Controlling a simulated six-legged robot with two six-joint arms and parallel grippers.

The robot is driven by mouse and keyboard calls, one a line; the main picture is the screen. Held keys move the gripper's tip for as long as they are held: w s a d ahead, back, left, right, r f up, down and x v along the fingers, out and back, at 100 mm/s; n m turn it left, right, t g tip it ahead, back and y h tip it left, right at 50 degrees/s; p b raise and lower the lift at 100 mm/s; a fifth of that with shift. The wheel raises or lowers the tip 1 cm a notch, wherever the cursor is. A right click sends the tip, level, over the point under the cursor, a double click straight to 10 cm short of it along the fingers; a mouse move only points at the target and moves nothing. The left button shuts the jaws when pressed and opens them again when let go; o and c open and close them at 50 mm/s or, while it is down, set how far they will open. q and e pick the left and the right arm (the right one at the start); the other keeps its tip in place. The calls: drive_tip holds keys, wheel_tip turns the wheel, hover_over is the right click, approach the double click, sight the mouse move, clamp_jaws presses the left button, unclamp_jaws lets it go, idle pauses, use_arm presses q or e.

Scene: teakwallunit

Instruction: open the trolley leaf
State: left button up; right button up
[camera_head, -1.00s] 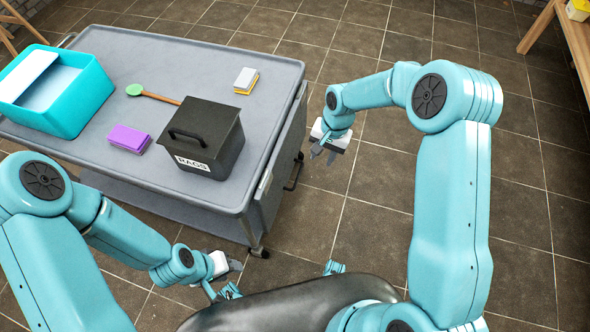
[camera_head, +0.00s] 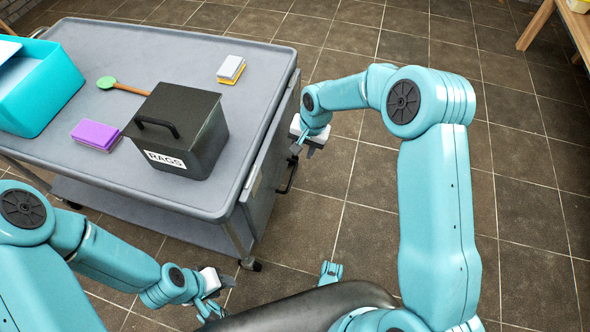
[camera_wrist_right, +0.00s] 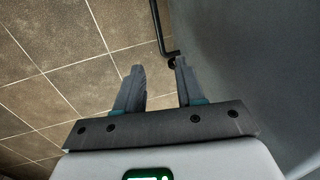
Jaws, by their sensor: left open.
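The grey trolley (camera_head: 205,197) stands at the left in the head view. Its leaf (camera_head: 264,193) hangs folded down along the trolley's right side and shows as a grey panel in the right wrist view (camera_wrist_right: 255,60). A black bar handle (camera_head: 291,178) sticks out from the leaf; it also shows at the top of the right wrist view (camera_wrist_right: 158,28). My right gripper (camera_head: 303,150) is beside the leaf's outer face. In the right wrist view its fingers (camera_wrist_right: 157,75) are apart and empty, just short of the handle's end. My left gripper (camera_head: 226,281) is open and empty, low in front of the trolley.
On the trolley top are a black lidded box marked RAGS (camera_head: 200,125), purple sponges (camera_head: 96,135), a green-headed brush (camera_head: 108,83), a yellow and white sponge stack (camera_head: 231,69) and a turquoise bin (camera_head: 45,95).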

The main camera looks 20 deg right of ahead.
sight(294, 172)
drive_tip(key=f+b, duration=0.1)
drive_tip(key=f, duration=0.3)
drive_tip(key=w+a+f+b, duration=0.1)
drive_tip(key=f, duration=0.3)
drive_tip(key=f+b, duration=0.1)
drive_tip(key=f, duration=0.3)
drive_tip(key=shift+w+a+b, duration=0.2)
drive_tip(key=shift+a+b, duration=0.15)
drive_tip(key=shift+a, duration=0.05)
clamp_jaws()
